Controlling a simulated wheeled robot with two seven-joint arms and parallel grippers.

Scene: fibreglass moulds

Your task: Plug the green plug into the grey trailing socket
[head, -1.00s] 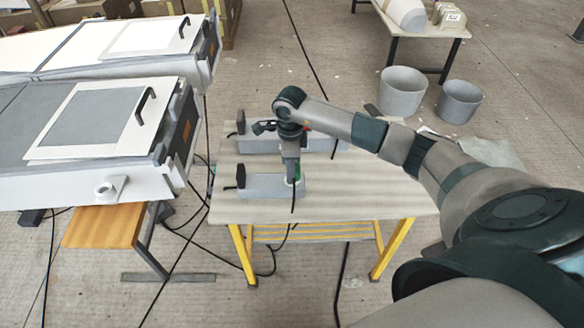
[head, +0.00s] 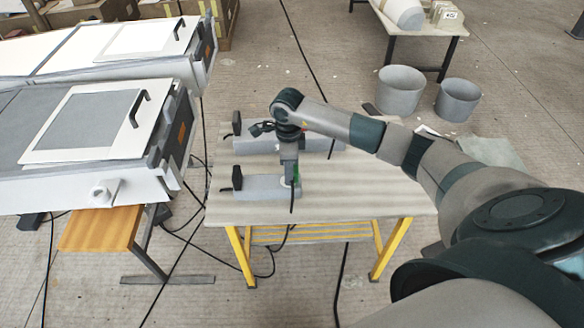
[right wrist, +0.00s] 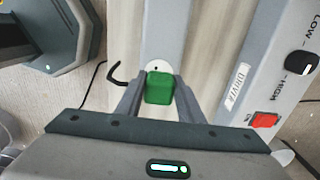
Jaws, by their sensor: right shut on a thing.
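The grey trailing socket (head: 258,188) lies on the table near its front left. My right gripper (head: 289,178) points down over the right end of this socket and is shut on the green plug (head: 297,174). In the right wrist view the green plug (right wrist: 160,88) sits between the fingertips, in front of a white round outlet (right wrist: 157,67) on a grey bar (right wrist: 166,30). The plug hides part of the outlet. I cannot tell whether the plug is seated in it. A black cable hangs down by the gripper. My left gripper is not in view.
A second grey block (head: 325,146) lies behind on the table (head: 370,195). The right wrist view shows a grey box (right wrist: 277,75) with a black knob and red switch. The table's right side is clear. White moulds (head: 85,125) stand left; two grey buckets (head: 400,92) stand behind.

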